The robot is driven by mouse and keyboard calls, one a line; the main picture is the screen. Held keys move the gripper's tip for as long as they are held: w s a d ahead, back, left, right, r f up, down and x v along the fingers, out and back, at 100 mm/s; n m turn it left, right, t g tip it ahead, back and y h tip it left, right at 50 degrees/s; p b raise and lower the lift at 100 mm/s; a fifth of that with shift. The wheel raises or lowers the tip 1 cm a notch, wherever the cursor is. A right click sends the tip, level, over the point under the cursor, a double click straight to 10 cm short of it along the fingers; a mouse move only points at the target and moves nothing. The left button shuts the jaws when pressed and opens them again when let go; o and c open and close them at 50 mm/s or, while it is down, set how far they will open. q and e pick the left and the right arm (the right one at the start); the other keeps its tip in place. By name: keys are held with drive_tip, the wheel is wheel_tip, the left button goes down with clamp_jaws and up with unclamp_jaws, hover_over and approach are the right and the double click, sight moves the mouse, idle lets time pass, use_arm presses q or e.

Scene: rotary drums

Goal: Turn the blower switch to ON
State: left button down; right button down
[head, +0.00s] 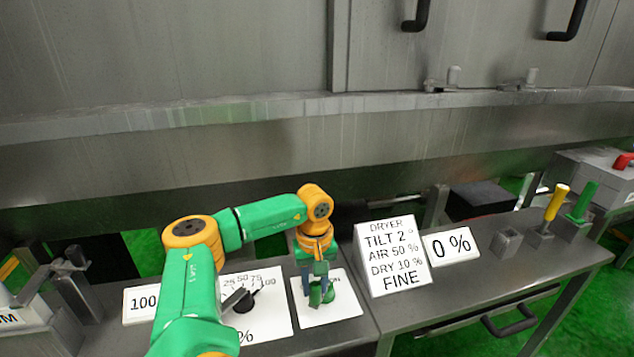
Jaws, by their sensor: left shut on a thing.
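A green switch knob (322,294) sits on a white plate (347,304) on the metal console, near the middle bottom of the head view. I take it as the blower switch, but any ON or OFF lettering on the plate is hidden or too small to read. My left gripper (319,282) comes down on the knob from above and is shut on it. The fingers cover part of the knob, so its exact angle is hard to tell. My right gripper is not in view.
A black dial (243,300) with a percent scale stands left of the switch, partly behind my left arm. A dryer sign (392,256) and a "0 %" display (450,245) stand to the right. Farther right are a yellow lever (556,202) and a green lever (583,201).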

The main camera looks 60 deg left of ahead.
use_arm(q)
drive_tip(key=shift+s+a+m, duration=0.25)
drive_tip(key=shift+a+m, duration=0.05)
drive_tip(key=shift+m, duration=0.4)
drive_tip(key=c, duration=0.6)
unclamp_jaws()
drive_tip(key=shift+a, duration=0.1)
wheel_tip(320, 180, up, 7)
drive_tip(key=shift+r, duration=0.1)
